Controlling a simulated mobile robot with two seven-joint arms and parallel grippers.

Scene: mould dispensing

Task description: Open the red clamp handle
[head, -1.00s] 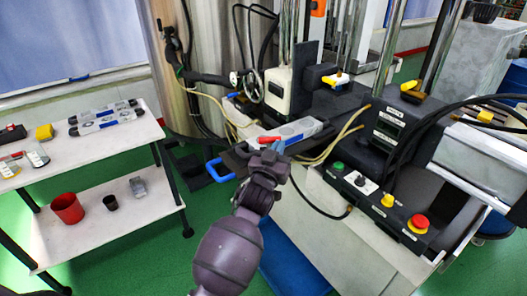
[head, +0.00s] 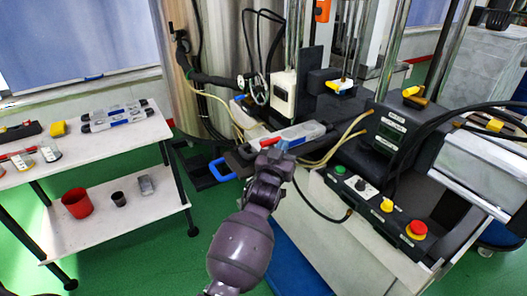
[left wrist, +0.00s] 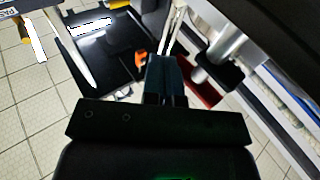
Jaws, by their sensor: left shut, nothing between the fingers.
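The red clamp handle (head: 268,142) shows as a small red piece at the near left end of a light grey mould (head: 303,132) on the machine's dark plate. My left gripper (head: 280,149) is at this near end, close beside the red piece. I cannot tell whether they touch. In the left wrist view the two fingers (left wrist: 165,72) are together and hold nothing. A dark red part (left wrist: 202,95) lies just right of them, partly hidden; I cannot tell whether it is the handle. My right gripper is in neither view.
A blue handle (head: 222,169) sticks out left of the plate. A control panel with a red button (head: 417,229) is at the right. A white two-tier table (head: 100,145) stands at the left with tools, a red cup (head: 76,203) and a dark cup. Green floor lies between.

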